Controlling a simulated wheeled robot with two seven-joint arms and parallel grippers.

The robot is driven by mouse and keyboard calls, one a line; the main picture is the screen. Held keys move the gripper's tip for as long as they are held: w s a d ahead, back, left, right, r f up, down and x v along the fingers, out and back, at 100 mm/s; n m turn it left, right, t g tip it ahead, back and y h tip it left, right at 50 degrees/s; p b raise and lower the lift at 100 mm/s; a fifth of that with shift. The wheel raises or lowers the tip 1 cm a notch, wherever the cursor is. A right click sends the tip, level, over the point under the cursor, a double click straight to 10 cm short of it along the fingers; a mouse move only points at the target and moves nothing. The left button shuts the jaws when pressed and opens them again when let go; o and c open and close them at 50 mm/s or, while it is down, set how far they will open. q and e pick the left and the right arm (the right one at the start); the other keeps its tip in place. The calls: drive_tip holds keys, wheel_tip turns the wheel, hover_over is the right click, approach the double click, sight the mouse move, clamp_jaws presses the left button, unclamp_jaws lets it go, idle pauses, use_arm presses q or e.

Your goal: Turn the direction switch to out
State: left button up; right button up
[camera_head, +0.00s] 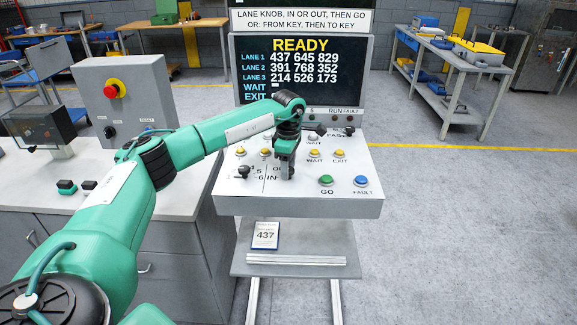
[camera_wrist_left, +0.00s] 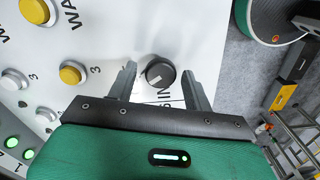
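The direction switch, a round black knob (camera_wrist_left: 160,73) with a short white pointer mark, shows in the left wrist view on the white panel. "IN" lettering is beside it. My left gripper (camera_wrist_left: 160,72) is open, with one finger on each side of the knob; I cannot tell whether they touch it. In the head view my left gripper (camera_head: 287,172) points down at the sloped control panel (camera_head: 300,202) and hides the knob and part of the "OUT" label. Which label the pointer faces is unclear. My right gripper is not in view.
Another black knob (camera_head: 243,171) stands left of the gripper. A green GO button (camera_head: 326,180) and blue FAULT button (camera_head: 361,181) are at the panel's front right. Yellow buttons (camera_head: 314,153) sit behind. The screen (camera_head: 300,70) reads READY.

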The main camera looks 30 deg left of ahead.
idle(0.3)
use_arm(q)
wheel_tip(320, 180, up, 14)
drive_tip(key=b, duration=0.3)
drive_tip(key=shift+f, duration=0.15)
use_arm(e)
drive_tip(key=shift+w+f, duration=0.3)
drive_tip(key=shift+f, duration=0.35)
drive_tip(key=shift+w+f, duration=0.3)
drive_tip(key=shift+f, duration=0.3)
use_arm(q)
drive_tip(key=shift+d, duration=0.1)
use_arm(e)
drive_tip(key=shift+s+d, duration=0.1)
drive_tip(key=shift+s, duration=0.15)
